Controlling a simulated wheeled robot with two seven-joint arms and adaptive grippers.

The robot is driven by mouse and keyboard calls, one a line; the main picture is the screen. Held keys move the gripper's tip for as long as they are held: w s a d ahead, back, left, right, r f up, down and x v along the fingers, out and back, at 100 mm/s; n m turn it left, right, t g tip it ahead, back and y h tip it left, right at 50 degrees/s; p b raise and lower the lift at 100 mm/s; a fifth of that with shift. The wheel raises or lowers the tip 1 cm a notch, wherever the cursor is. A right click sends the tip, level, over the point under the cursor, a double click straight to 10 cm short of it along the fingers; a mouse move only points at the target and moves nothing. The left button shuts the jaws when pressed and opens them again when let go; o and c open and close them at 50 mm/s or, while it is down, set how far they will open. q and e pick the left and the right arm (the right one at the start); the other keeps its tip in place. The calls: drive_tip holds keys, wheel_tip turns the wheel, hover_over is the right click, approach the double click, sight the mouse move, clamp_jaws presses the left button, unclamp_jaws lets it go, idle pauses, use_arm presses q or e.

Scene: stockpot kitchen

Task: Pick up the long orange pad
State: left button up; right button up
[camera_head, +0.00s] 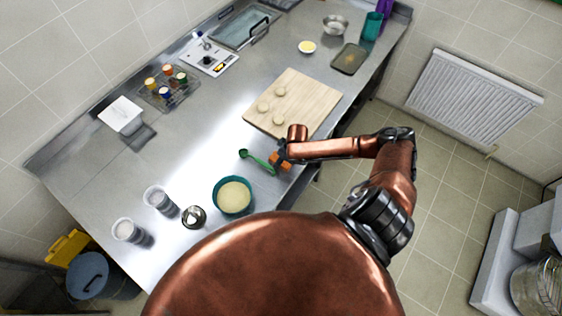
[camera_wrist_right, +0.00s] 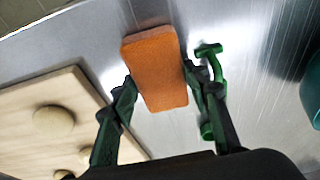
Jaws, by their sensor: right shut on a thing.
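The long orange pad (camera_wrist_right: 157,68) is between the two fingers of my right gripper (camera_wrist_right: 166,100) in the right wrist view. The fingers are shut on its sides, and its far end sticks out past the fingertips. In the head view the pad (camera_head: 283,166) shows at the end of my right arm, just over the steel counter near its front edge, with part of it hidden by the gripper. I cannot tell whether it touches the counter. My left gripper is not in view.
A wooden board (camera_head: 310,97) with several dough rounds is just behind. A teal bowl (camera_head: 233,195) stands to the left front. Bare steel counter (camera_head: 190,140) lies further left.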

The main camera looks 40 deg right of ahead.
drive_tip(key=shift+r, duration=0.1)
drive_tip(key=shift+c, duration=0.3)
drive_tip(key=shift+r+b, duration=0.3)
drive_tip(key=shift+r, duration=0.25)
drive_tip(key=s+a+r+b, duration=0.3)
drive_tip(key=s+a+r, duration=0.3)
drive_tip(key=s+r, duration=0.5)
drive_tip(key=shift+s+r, duration=0.4)
drive_tip(key=shift+s, duration=0.45)
drive_tip(key=o, duration=0.5)
drive_tip(key=c, duration=0.4)
